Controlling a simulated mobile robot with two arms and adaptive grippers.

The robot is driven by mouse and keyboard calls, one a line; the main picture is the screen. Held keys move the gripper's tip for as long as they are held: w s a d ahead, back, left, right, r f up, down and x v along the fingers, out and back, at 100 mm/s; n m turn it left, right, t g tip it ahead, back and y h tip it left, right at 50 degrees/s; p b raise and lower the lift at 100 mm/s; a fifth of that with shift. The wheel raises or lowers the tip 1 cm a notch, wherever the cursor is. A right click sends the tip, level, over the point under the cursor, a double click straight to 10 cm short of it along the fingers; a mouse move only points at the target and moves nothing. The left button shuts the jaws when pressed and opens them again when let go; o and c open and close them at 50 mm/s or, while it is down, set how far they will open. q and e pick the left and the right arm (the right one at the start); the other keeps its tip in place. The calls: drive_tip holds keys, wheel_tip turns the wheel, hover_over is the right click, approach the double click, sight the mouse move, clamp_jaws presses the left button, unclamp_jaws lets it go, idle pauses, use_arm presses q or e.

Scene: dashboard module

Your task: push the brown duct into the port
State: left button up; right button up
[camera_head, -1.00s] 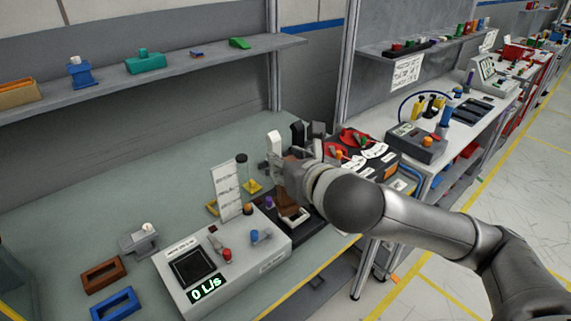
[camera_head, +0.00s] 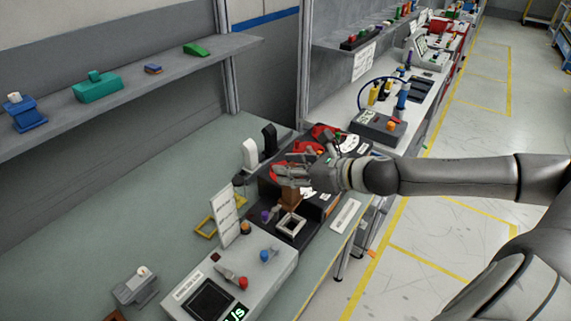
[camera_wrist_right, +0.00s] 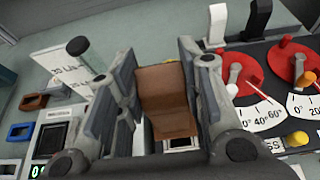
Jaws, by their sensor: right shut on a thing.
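My right gripper (camera_head: 290,173) is shut on the brown duct (camera_head: 290,197), over the black panel. In the right wrist view the duct (camera_wrist_right: 166,98) is a brown, bent block between the finger pads of my right gripper (camera_wrist_right: 160,85). The port looks like a white square frame (camera_head: 291,225) with a dark opening. It lies in front of and below the duct in the head view, with a gap showing between them. In the right wrist view the port (camera_wrist_right: 181,143) is partly hidden by the duct and gripper. My left gripper is not in view.
A grey console (camera_head: 230,284) with a screen and knobs stands at the front left. A white upright sheet (camera_head: 226,220) stands behind it. Red dials (camera_wrist_right: 246,73) and white and black levers (camera_head: 250,155) are close to the gripper. The bench's left side is mostly clear.

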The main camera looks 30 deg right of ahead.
sight(296, 188)
drive_tip(key=shift+s+d, duration=0.15)
drive_tip(key=shift+s, duration=0.05)
drive_tip(key=shift+f, duration=0.1)
wheel_tip(296, 188, down, 3)
drive_tip(key=shift+f+b, duration=0.2)
drive_tip(key=shift+b, duration=0.95)
drive_tip(key=shift+f+b, duration=0.7)
drive_tip(key=shift+f, duration=0.4)
drive_tip(key=shift+p, duration=0.6)
